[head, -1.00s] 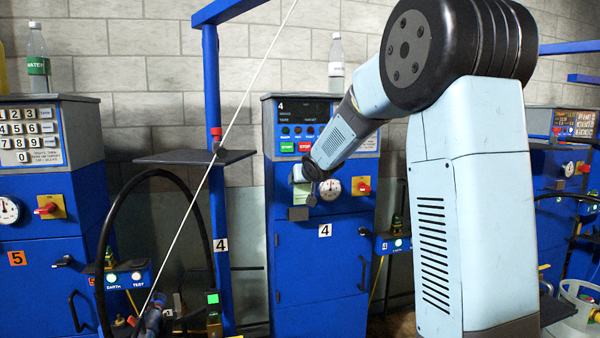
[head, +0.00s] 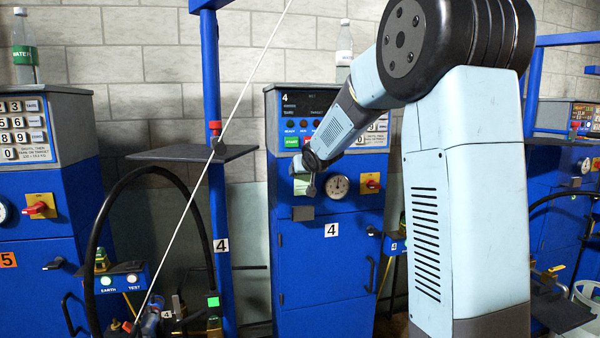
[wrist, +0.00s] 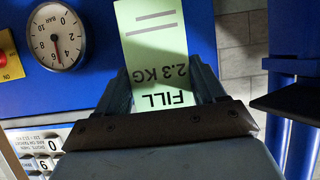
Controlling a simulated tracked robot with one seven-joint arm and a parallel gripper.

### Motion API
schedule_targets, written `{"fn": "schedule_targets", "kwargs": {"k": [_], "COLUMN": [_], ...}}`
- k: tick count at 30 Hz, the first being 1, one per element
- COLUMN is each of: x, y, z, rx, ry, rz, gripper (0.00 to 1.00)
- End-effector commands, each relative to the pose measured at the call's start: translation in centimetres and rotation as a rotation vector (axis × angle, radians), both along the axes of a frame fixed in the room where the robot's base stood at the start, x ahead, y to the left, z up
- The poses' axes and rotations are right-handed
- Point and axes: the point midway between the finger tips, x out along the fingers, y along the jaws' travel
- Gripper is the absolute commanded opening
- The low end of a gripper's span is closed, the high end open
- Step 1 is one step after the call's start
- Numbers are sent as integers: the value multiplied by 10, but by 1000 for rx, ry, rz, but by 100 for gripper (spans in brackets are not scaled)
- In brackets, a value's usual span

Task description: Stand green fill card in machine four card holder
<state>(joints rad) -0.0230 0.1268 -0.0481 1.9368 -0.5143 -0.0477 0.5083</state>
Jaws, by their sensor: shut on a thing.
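The pale green fill card (wrist: 158,42) is between the fingers of my gripper (wrist: 163,82) in the wrist view. Its print, "FILL 2.3 KG", appears upside down there. In the head view the card (head: 301,187) is a small light patch in front of the blue front of machine four (head: 330,255), left of the gauge. My gripper is shut on it. A small grey box, apparently the card holder (head: 303,213), sits on the machine just below the card. I cannot tell whether they touch. The holder does not show in the wrist view.
A round gauge (head: 338,187) and a red knob on a yellow plate (head: 372,183) lie right of the card. A blue post (head: 214,120) with a dark shelf (head: 190,153) stands to the left. A bottle (head: 344,45) stands on machine four.

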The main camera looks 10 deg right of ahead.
Motion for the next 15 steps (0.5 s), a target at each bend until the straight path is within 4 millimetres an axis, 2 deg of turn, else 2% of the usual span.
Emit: {"fn": "schedule_targets", "kwargs": {"k": [4, 15], "x": [-4, -4], "y": [2, 8], "z": [0, -19], "rx": [-1, 0], "ry": [2, 4], "rz": [2, 10], "gripper": [40, 40]}}
